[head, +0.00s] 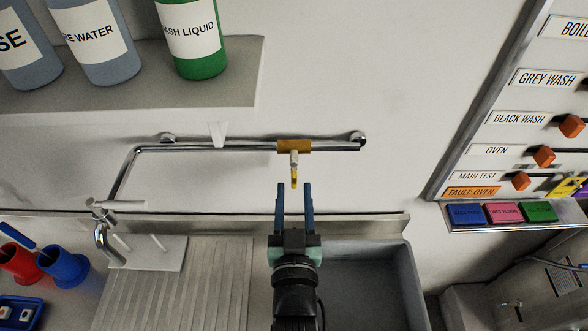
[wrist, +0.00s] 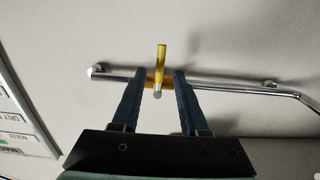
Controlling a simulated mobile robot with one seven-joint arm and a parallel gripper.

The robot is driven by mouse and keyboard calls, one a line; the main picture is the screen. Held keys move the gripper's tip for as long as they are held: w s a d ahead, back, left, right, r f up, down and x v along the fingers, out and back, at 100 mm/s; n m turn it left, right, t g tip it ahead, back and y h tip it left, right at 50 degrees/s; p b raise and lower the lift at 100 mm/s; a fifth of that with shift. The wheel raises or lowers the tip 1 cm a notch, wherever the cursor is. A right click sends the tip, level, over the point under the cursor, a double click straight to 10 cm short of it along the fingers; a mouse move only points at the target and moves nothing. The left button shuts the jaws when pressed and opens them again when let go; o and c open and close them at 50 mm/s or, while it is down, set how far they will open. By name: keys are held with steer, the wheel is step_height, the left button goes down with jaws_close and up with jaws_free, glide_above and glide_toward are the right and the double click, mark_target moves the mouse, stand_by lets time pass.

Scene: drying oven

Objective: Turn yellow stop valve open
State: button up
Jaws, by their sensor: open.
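The yellow stop valve (head: 294,147) sits on a chrome pipe (head: 225,142) fixed to the wall. Its yellow lever (head: 294,180) points down in the head view, across the pipe. In the wrist view the yellow lever (wrist: 162,58) points up, with a silver stem end (wrist: 157,94) below it. My gripper (head: 294,186) is open, with blue fingers. In the wrist view, my gripper (wrist: 159,72) has one finger on each side of the valve in the picture, with gaps between. I cannot tell whether the fingertips reach as deep as the lever.
A shelf (head: 130,100) with bottles juts out at upper left. Below are a grey sink (head: 365,285), a ribbed drainboard (head: 200,285) and a chrome tap (head: 103,235). A labelled control panel (head: 500,130) stands at right. The wall around the valve is bare.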

mark_target(294, 179)
steer(key=shift+w+p, duration=0.35)
steer(key=shift+w, duration=2.05)
jaws_close()
